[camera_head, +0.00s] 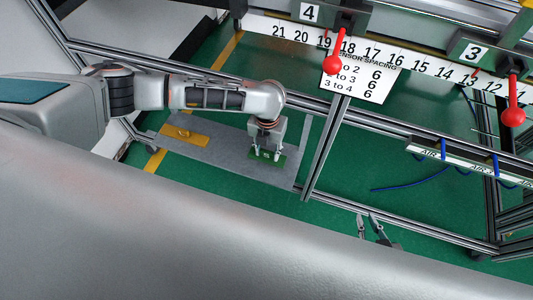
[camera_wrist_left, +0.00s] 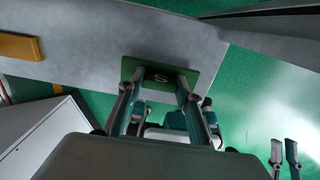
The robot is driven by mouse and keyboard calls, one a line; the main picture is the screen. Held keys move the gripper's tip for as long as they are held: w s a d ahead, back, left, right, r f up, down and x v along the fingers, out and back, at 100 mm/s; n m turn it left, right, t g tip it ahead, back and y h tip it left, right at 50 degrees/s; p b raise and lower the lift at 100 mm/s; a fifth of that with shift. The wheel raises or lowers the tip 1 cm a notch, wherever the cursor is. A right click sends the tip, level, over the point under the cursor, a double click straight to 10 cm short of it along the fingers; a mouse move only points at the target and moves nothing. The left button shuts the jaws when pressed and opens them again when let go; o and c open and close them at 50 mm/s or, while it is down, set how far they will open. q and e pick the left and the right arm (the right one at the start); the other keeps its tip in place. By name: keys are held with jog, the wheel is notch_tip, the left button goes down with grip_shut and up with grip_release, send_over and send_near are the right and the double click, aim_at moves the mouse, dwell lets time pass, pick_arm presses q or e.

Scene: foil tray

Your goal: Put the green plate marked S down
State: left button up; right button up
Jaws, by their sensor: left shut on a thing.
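The green plate (camera_head: 260,157) is in my left gripper (camera_head: 268,151), over the right part of a grey board (camera_head: 223,148) in the head view. In the left wrist view the plate (camera_wrist_left: 160,68) shows a dark letter S, and the left gripper's (camera_wrist_left: 162,88) two fingers are shut on its handle. The handle is mostly hidden by the fingers. I cannot tell whether the plate touches the board or hangs just above it. My right gripper (camera_head: 368,222) is open and empty, low in the head view, apart from the plate; its fingers also show in the left wrist view (camera_wrist_left: 283,151).
A yellow plate with a knob (camera_head: 185,136) lies on the board's left part; it also shows in the left wrist view (camera_wrist_left: 20,46). A metal frame post (camera_head: 326,148) stands right of the board. Red knobs (camera_head: 332,64) hang above. Board space between the plates is clear.

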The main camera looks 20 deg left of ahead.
pick_arm(q)
jog(key=shift+f, duration=1.15)
jog(key=shift+f, duration=0.15)
jog(key=o, duration=1.1)
jog(key=shift+o, duration=0.2)
